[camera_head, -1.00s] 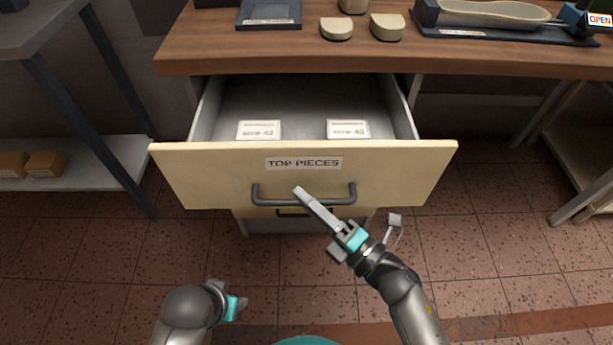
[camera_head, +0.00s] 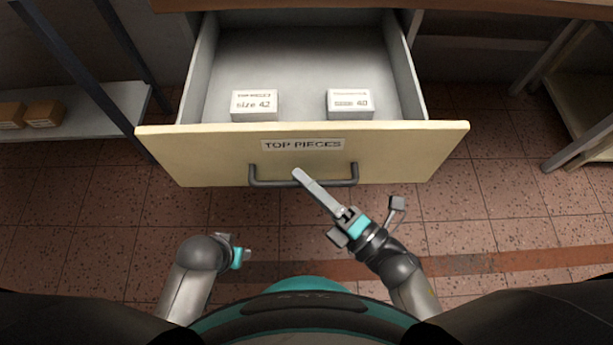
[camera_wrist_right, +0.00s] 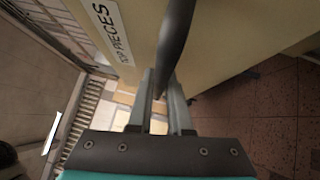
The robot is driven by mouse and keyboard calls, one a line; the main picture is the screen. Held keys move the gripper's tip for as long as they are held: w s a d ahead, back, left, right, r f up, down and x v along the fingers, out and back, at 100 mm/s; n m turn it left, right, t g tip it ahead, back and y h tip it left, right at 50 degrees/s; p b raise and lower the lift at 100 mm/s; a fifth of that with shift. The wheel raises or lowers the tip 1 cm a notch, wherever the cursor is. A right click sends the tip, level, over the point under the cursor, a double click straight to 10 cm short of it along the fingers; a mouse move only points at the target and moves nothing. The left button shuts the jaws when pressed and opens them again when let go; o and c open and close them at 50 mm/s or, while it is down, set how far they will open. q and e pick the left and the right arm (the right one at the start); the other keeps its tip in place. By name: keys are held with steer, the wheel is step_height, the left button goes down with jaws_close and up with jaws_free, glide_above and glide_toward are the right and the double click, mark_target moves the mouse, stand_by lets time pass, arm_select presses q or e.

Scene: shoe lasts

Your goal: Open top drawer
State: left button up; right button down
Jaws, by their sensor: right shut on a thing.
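The top drawer (camera_head: 205,155) has a cream front labelled "TOP PIECES" and stands pulled well out from under the worktop. Its dark bar handle (camera_head: 270,183) runs across the front. My right gripper (camera_head: 298,174) is shut on the handle near its middle. In the right wrist view the handle (camera_wrist_right: 174,40) passes between the two fingers (camera_wrist_right: 160,85). My left gripper (camera_head: 240,257) hangs low at the left, apart from the drawer; its fingers are too small to judge.
Inside the drawer lie two white boxes, one marked size 42 (camera_head: 254,105) and one marked 40 (camera_head: 350,105). The worktop edge (camera_head: 480,8) is above. A shelf with brown boxes (camera_head: 44,114) stands left. Tiled floor in front is clear.

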steer(key=c, duration=0.8)
jaws_free()
steer(key=shift+c, duration=0.2)
steer(key=shift+s+d+f, duration=0.1)
steer(key=shift+s+d, duration=0.25)
arm_select(q)
steer(key=f, duration=0.1)
steer(key=s+f+p, duration=0.1)
steer(key=f, duration=0.1)
steer(key=shift+s+a+p, duration=0.25)
steer(key=shift+s+p, duration=0.05)
steer(key=shift+s, duration=0.1)
arm_select(e)
steer(key=v, duration=1.4)
steer(key=shift+s, duration=0.15)
